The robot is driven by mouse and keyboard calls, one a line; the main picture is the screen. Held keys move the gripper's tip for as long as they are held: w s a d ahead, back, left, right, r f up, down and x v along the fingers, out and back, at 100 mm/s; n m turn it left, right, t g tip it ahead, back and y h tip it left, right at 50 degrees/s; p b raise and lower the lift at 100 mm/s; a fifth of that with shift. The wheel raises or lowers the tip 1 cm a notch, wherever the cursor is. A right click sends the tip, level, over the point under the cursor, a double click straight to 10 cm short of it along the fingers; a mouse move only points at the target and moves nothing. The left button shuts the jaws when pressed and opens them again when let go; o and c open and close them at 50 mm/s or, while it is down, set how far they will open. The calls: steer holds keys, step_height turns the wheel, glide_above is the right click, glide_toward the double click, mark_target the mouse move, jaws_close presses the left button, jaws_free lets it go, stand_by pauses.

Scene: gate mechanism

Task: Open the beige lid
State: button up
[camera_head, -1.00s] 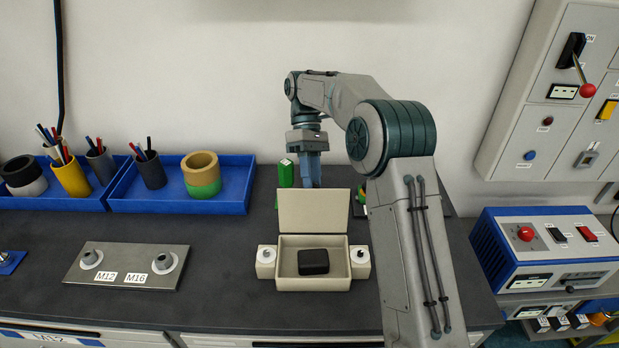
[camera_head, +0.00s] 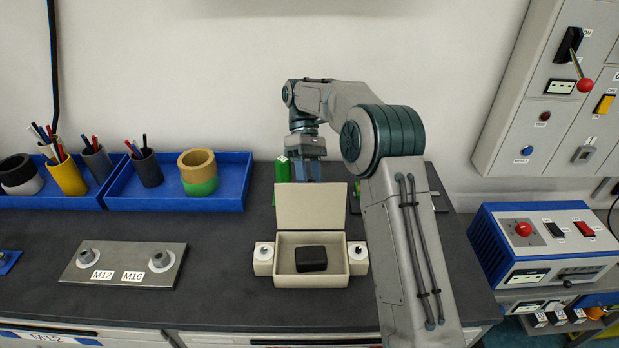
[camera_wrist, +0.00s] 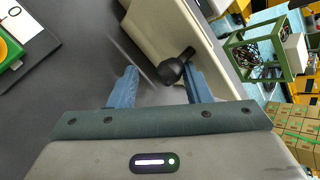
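The beige lid (camera_head: 311,206) stands raised at the back edge of the beige box (camera_head: 312,281), so the box is open. A black block (camera_head: 311,258) lies inside the box. My gripper (camera_head: 306,176) is behind the lid, pointing down, its fingertips near the lid's top edge. In the wrist view my gripper (camera_wrist: 159,70) is open, with two blue fingers apart. A black knob (camera_wrist: 174,69) on a beige surface shows between the fingers, close to the right one; I cannot tell whether they touch.
A green object (camera_head: 283,171) stands just left of my gripper. A blue tray (camera_head: 222,197) with cups and tape rolls is at the back left. A metal plate (camera_head: 125,270) with M12 and M16 labels lies left. A blue-and-white control box (camera_head: 545,245) is right.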

steer(key=shift+r, duration=0.4)
steer(key=shift+s, duration=0.1)
